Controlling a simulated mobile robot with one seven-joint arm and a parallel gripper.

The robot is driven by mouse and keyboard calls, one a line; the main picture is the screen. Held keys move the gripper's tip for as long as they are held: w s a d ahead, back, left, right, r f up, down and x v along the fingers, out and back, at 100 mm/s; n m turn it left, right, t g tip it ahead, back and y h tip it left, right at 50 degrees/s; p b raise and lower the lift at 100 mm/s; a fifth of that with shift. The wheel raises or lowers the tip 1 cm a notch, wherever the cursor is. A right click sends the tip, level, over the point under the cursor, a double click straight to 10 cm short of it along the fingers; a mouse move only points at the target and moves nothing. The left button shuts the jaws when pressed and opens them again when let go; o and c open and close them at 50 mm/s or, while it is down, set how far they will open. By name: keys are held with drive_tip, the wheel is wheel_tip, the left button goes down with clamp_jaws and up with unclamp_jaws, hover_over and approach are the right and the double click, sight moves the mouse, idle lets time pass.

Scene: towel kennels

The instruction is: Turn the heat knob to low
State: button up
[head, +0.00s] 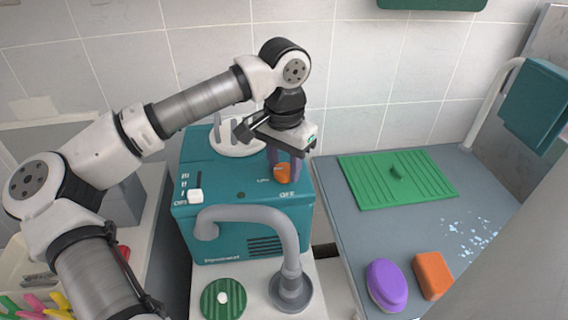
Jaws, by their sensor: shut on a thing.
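A teal box-shaped unit (220,225) stands below my arm, with small white markings on its top face. An orange knob (282,174) sits on the right part of that top, near white lettering. My gripper (284,163) points down over the knob, its fingers around it, and is shut on it. The fingers hide part of the knob. Which setting the knob points to is too small to tell. A white slider or switch (195,196) is on the left part of the same top.
A grey curved faucet-like pipe (265,215) rises in front of the unit. A grey counter (370,235) on the right holds a green ridged mat (430,190), a purple oval item (387,285) and an orange block (433,275). A green disc (211,303) lies in front.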

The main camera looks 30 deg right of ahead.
sight(285, 168)
idle(0.3)
drive_tip(key=o, duration=1)
drive_tip(key=shift+r, duration=0.1)
wheel_tip(285, 168, up, 14)
drive_tip(key=shift+f, duration=0.25)
